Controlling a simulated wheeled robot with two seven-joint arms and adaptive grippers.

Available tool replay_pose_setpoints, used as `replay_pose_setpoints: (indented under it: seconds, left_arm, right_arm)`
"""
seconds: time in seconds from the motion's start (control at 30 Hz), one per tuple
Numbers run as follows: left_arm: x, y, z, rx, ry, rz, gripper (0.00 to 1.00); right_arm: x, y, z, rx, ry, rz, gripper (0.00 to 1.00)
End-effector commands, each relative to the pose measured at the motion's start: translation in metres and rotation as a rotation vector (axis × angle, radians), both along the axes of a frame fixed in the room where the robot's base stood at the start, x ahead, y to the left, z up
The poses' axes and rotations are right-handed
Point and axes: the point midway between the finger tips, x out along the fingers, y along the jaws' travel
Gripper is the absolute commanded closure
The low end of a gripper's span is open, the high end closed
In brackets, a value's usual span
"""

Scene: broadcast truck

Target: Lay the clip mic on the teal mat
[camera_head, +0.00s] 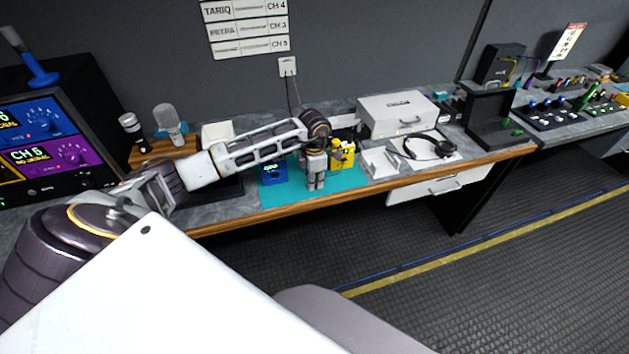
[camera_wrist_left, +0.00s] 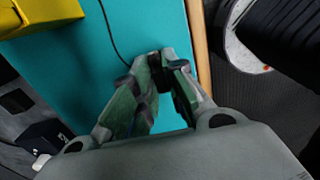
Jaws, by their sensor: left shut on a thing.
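The teal mat (camera_head: 288,195) lies on the desk along its front edge. My left gripper (camera_head: 316,186) reaches down over the mat, with its fingers pointing at it. In the left wrist view the fingertips (camera_wrist_left: 164,60) are shut on a small dark thing, the clip mic (camera_wrist_left: 158,78), mostly hidden between the fingers. A thin black cable (camera_wrist_left: 107,32) runs from there over the teal mat (camera_wrist_left: 70,75). I cannot tell whether the mic touches the mat. My right gripper is not in view.
A blue pack (camera_head: 272,173) and a yellow pack (camera_head: 343,154) stand at the mat's back. To the right are a headset (camera_head: 430,149) and a light grey case (camera_head: 398,112). Microphones (camera_head: 169,124) stand on a wooden block at left.

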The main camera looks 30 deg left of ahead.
Motion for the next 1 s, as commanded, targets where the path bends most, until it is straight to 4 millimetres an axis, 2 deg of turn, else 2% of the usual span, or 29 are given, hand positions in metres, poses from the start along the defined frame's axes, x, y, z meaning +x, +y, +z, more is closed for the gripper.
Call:
replay_pose_setpoints:
  seconds: [0.3,0.33,0.47,1.0]
  left_arm:
    - [-0.0001,0.0001,-0.0037,0.0,0.0,0.0,0.99]
    - [-0.0002,0.0001,-0.0031,0.001,0.001,0.0,0.82]
    - [-0.0001,0.0,-0.0027,0.0,0.0,0.0,0.66]
    - [-0.0001,-0.0002,0.001,0.0,0.0,0.0,0.65]
  right_arm:
    - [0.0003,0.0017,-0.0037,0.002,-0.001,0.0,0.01]
    - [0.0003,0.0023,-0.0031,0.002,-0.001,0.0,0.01]
    - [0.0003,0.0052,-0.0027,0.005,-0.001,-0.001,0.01]
    - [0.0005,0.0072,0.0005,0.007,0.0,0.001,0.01]
